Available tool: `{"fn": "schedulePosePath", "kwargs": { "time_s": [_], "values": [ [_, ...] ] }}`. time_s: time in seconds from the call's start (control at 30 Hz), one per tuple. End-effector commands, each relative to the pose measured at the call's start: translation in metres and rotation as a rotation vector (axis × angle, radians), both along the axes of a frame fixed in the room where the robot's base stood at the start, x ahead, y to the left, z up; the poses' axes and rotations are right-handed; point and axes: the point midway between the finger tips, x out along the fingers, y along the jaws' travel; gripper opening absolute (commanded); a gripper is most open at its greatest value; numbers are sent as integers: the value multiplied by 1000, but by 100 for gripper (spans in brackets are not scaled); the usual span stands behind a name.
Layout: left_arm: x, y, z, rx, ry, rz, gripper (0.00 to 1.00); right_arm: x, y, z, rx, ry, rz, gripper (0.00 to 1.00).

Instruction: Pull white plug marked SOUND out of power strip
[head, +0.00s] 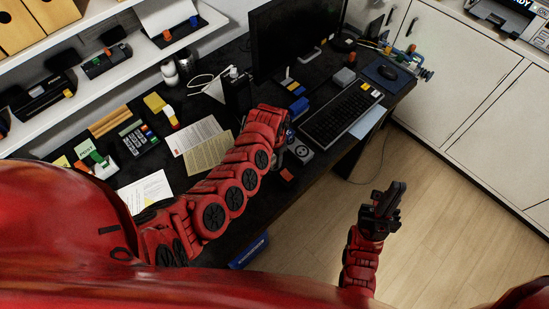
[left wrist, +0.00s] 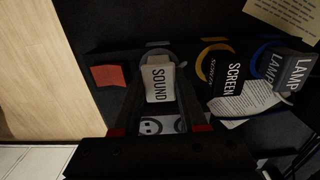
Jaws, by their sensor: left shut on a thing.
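The white plug marked SOUND (left wrist: 158,84) is in the middle of the left wrist view, at the dark power strip (left wrist: 128,60). My left gripper (left wrist: 160,98) is shut on this plug, with one finger on each side of it. Whether its prongs are still in the socket cannot be seen. In the head view my left gripper (head: 288,140) is over the desk's front edge, largely hidden by my arm. My right gripper (head: 388,203) hangs empty over the floor, right of the desk; its finger gap is unclear.
Plugs marked SCREEN (left wrist: 228,78) and LAMP (left wrist: 293,74) sit to the right along the strip. A red-orange switch (left wrist: 108,76) is at its left end. A keyboard (head: 341,112), monitor (head: 296,38) and papers (head: 208,153) lie around my left arm. The floor (head: 450,200) at right is clear.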

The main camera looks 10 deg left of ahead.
Motion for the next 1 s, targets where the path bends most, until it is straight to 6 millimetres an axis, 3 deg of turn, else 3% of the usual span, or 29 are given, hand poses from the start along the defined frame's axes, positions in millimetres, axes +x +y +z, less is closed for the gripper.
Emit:
{"fn": "schedulePosePath", "kwargs": {
  "time_s": [1.0],
  "values": [
    [0, 0, 26, 0, 0, 0, 0, 0, 0, 28, 0, 0, 0, 0]
  ]
}}
